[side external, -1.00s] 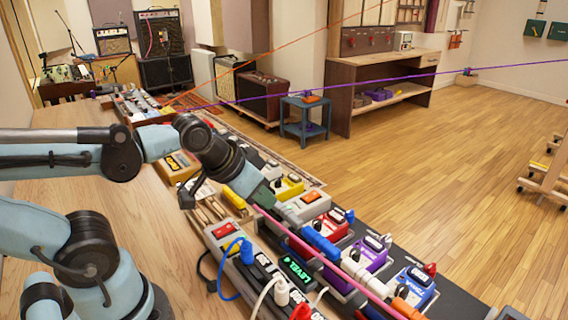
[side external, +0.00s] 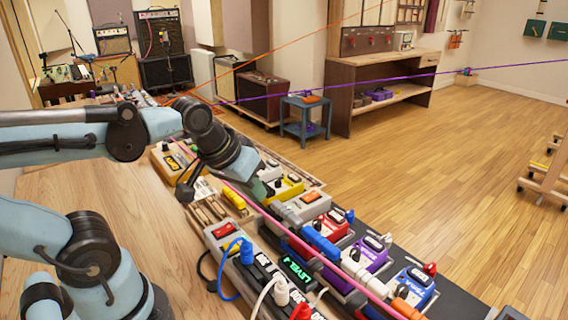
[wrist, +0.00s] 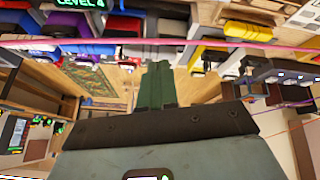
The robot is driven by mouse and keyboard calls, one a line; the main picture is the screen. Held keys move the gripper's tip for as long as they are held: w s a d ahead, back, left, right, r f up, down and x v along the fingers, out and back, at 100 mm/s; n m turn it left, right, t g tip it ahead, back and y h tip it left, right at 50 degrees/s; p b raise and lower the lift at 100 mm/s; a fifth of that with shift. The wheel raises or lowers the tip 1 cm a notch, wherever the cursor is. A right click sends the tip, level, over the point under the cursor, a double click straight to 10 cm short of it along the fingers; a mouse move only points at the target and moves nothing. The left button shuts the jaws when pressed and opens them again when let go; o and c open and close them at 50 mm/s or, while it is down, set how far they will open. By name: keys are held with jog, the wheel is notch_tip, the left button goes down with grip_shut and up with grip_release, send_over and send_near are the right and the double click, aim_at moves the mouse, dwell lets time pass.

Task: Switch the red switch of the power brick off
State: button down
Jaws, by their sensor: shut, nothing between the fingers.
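The power brick (side external: 216,243) is a grey box near the front of the bench, with a red rocker switch (side external: 226,229) on its top left end. Blue, white and red plugs sit in its black socket part. I cannot tell the switch's position. My gripper (side external: 270,174) is shut and empty, up and to the right of the switch, over the pedals and apart from the switch. In the wrist view its green fingers (wrist: 157,86) are together. I cannot make out the red switch in the wrist view.
A pink cable (side external: 290,231) stretches across the pedals beside the brick. Several pedals, including a red one (side external: 328,226) and a purple one (side external: 368,257), line the bench to the right. A blue cable (side external: 224,277) loops beside the brick. The wooden bench top (side external: 150,225) is clear at left.

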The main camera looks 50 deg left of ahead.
aim_at(227, 226)
jog(key=s+a+r+n+g, duration=0.4)
jog(key=s+a+r+n, duration=0.1)
jog(key=n, duration=0.9)
jog(key=shift+s+a+r+g, duration=0.3)
jog(key=shift+s+a, duration=0.05)
jog(key=shift+a, duration=0.05)
jog(key=shift+f, duration=0.1)
jog(key=shift+w+f, duration=0.3)
jog(key=shift+f, duration=2)
jog(key=shift+w+f, duration=0.25)
jog(key=shift+f, duration=2)
jog(key=shift+w+f, duration=0.3)
jog(key=shift+f, duration=2)
jog(key=shift+f, duration=0.2)
jog(key=shift+s, duration=0.1)
jog(key=shift+s+r, duration=0.15)
jog(key=shift+s, duration=0.5)
jog(key=shift+r, duration=0.15)
